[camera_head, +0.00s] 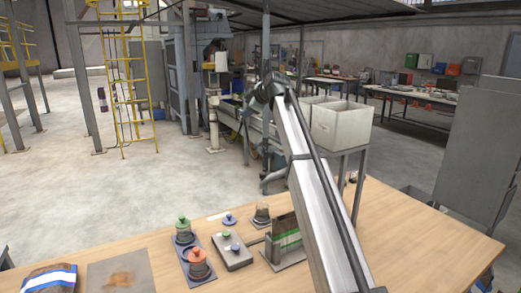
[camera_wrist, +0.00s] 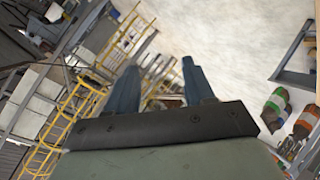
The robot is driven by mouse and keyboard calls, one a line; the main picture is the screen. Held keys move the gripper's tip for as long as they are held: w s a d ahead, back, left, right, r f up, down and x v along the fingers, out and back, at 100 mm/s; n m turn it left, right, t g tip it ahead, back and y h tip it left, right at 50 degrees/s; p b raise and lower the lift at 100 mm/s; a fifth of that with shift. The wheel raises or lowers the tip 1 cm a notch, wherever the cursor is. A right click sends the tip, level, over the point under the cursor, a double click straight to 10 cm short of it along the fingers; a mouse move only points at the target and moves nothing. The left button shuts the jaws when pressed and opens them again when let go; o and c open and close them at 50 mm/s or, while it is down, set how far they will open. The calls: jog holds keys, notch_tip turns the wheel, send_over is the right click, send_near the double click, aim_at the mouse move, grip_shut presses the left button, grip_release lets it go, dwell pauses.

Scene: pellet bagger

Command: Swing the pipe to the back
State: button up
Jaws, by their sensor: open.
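In the wrist view my gripper (camera_wrist: 160,68) is open, its two blue-grey fingers apart with nothing between them. Beyond them are yellow ladder rails and pale floor, out of focus. In the head view my arm rises from the table's front edge to the middle of the picture; its gripper end is small and hard to make out there. I cannot tell for certain which part is the task's pipe. A grey bent pipe end (camera_head: 272,182) shows left of my arm, beyond the table. A cream upright pipe (camera_head: 213,120) stands further left on the machine. My gripper touches neither visibly.
White bins (camera_head: 341,125) stand behind my arm. A yellow ladder (camera_head: 128,95) stands at left. The floor at left is open.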

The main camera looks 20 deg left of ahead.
jog(key=a+r, duration=0.1)
jog(key=a, duration=0.1)
jog(key=n+g+h, duration=0.4)
jog(key=g+h, duration=0.3)
jog(key=h, duration=0.2)
send_near(263, 173)
jog(key=f, duration=0.8)
jog(key=shift+w+f, duration=0.25)
jog(key=shift+f, duration=0.15)
grip_shut()
